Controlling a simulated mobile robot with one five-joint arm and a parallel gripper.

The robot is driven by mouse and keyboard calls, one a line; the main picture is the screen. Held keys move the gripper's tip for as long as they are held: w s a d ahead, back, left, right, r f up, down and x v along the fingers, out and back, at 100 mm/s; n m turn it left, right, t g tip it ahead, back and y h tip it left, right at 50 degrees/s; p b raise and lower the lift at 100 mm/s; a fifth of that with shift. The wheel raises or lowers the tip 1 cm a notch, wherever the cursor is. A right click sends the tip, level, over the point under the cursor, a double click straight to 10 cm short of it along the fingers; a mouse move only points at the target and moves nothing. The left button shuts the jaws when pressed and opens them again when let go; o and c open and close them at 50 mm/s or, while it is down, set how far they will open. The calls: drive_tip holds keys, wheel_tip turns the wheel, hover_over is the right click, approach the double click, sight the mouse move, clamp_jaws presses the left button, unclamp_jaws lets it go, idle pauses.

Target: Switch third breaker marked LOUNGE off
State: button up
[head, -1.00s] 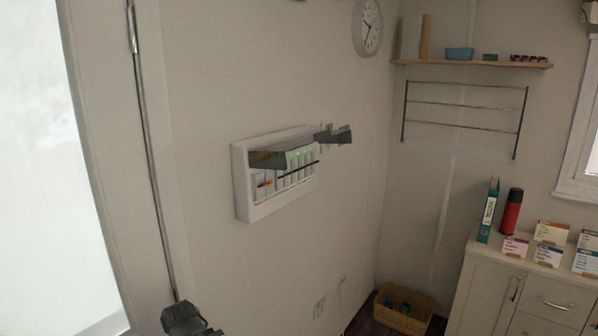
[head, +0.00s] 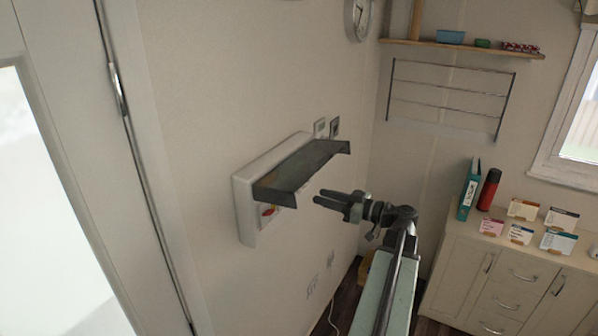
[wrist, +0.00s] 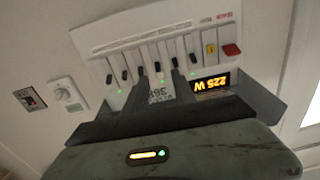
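The white breaker box (head: 245,212) is on the left wall, its grey cover (head: 300,170) standing out above the switches. In the wrist view, which is upside down, the box face (wrist: 140,38) has a row of black levers, a yellow switch (wrist: 210,48) and a red switch (wrist: 231,49). Several green lamps and an orange display (wrist: 209,83) are lit. The labels are too small to read, so I cannot tell which lever is LOUNGE. My gripper (head: 322,198) is below the cover; its two fingers (wrist: 158,84) are slightly apart, with nothing between them. I cannot tell whether they touch a lever.
Two small wall plates (head: 327,128) are just beyond the box. A wire rack (head: 450,95) and a shelf (head: 470,48) are on the far wall. A cabinet (head: 500,280) with a binder, a red flask and cards stands at right. A door (head: 60,150) is at left.

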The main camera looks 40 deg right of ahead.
drive_tip(key=x, duration=0.7)
drive_tip(key=shift+w+d+r, duration=0.2)
drive_tip(key=shift+r, duration=0.2)
drive_tip(key=shift+s, duration=0.1)
clamp_jaws()
